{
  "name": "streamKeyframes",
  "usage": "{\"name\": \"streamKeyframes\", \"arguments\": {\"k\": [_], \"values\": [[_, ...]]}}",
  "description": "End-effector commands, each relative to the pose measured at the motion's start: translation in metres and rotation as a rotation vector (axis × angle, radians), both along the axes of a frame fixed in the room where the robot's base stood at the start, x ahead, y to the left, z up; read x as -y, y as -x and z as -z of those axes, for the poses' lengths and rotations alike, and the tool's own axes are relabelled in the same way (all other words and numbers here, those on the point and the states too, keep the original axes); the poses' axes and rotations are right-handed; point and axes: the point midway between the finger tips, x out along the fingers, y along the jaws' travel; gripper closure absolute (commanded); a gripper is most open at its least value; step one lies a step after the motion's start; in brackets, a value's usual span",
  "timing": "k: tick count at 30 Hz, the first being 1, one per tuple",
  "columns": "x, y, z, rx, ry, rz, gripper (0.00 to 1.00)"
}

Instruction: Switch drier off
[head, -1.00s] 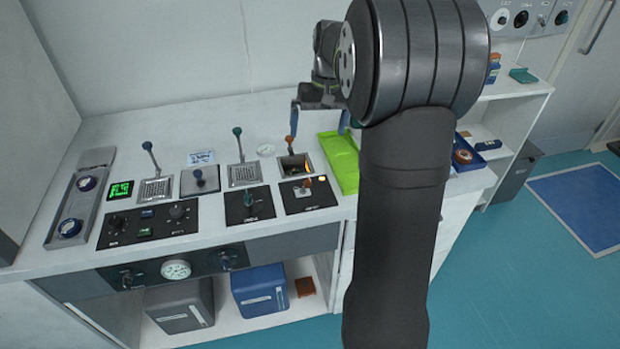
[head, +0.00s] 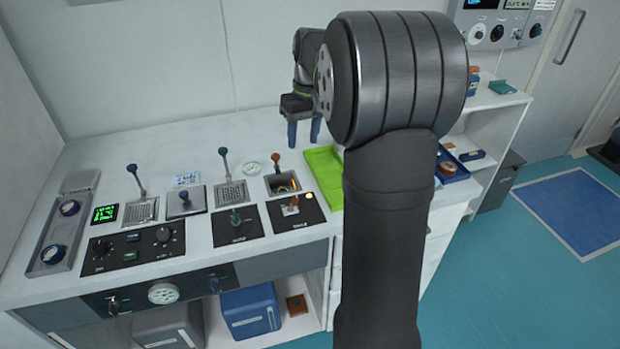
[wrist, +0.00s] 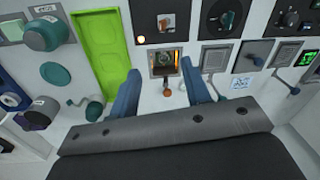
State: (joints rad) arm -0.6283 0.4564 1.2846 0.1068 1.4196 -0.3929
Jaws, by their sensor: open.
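No label naming the drier is readable. A black panel (head: 296,213) with an orange-tipped switch (head: 294,201) and a glowing lamp (head: 309,195) sits at the right of the worktop controls. Behind it, an orange-knobbed lever (head: 277,158) stands at a square recess (head: 283,184) with a yellow glow inside. My gripper (head: 303,145) has blue fingers, open and empty, above the worktop behind the lever. In the wrist view, the orange knob (wrist: 167,91) lies between the spread fingers (wrist: 160,72), apart from both. The orange switch (wrist: 166,21) is farther up, beyond the fingertips.
A green tray (head: 322,166) lies right of the lever. My arm hides part of the worktop's right side.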

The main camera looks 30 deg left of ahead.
Motion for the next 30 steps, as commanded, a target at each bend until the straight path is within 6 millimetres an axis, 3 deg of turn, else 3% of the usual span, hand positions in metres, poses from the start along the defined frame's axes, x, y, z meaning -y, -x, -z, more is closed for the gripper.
{"name": "streamKeyframes", "arguments": {"k": [15,19,24,30], "values": [[-0.014,0.017,0.007,0.104,0.006,-1.113,0.56],[-0.015,0.019,0.007,0.112,0.010,-1.274,0.56],[-0.016,0.019,0.011,0.115,0.012,-1.352,0.56],[-0.015,0.020,0.036,0.112,0.012,-1.353,0.56]]}}
